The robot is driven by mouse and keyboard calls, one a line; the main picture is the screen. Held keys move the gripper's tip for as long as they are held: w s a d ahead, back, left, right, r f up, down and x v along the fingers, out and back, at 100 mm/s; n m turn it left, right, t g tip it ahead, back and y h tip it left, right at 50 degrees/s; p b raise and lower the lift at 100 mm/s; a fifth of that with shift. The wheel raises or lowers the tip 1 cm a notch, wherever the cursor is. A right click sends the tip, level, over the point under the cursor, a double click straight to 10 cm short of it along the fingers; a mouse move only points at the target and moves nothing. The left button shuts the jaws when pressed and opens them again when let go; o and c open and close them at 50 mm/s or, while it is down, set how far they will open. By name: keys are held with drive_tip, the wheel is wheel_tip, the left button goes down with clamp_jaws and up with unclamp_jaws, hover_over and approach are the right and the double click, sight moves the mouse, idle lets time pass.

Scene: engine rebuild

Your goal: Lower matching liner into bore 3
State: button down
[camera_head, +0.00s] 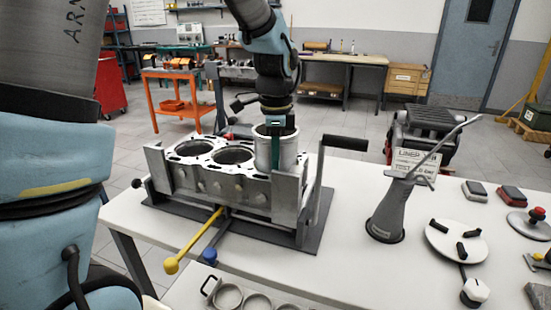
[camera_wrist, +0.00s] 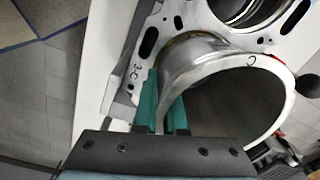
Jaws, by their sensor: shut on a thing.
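The grey engine block (camera_head: 208,182) stands in a metal fixture on the white table, with two open bores at its left and middle. A silver cylinder liner (camera_head: 286,152) stands upright at the right end, over the place of bore 3, its upper part above the deck. My gripper (camera_head: 274,135) comes down from above and its teal fingers pinch the liner's wall. In the wrist view, the fingers (camera_wrist: 164,97) straddle the liner's wall (camera_wrist: 190,58), beside a "3 C" mark on the deck.
A black-handled lever (camera_head: 345,142) rises at the fixture's right. A yellow-knobbed bar (camera_head: 192,242) sticks out in front. Several rings lie in a tray (camera_head: 257,302) at the front edge.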

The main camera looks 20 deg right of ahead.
drive_tip(key=shift+f, duration=0.3)
drive_tip(key=c, duration=1.4)
unclamp_jaws()
drive_tip(key=shift+c, duration=0.2)
drive_tip(key=o, duration=0.5)
drive_tip(key=shift+f, duration=0.1)
drive_tip(key=shift+o, duration=0.2)
wheel_tip(320, 180, up, 11)
drive_tip(key=shift+s+a+b, duration=0.1)
drive_tip(key=shift+s+b, duration=0.05)
drive_tip(key=shift+b, duration=0.75)
drive_tip(key=w+a+f+n, duration=0.2)
drive_tip(key=a+f+n, duration=0.25)
drive_tip(key=a, duration=0.35)
drive_tip(key=w+a+f+n, duration=0.2)
drive_tip(key=a+f+n, duration=0.1)
drive_tip(key=a+n, duration=0.4)
drive_tip(key=s+a+f+n, duration=0.2)
drive_tip(key=a+f+n, duration=0.1)
drive_tip(key=a+n, duration=0.2)
drive_tip(key=s+a+f+n+t, duration=0.1)
drive_tip(key=s+a+f+n, duration=0.2)
drive_tip(key=a, duration=0.7)
drive_tip(key=shift+f+n, duration=0.45)
drive_tip(key=shift+n, duration=0.6)
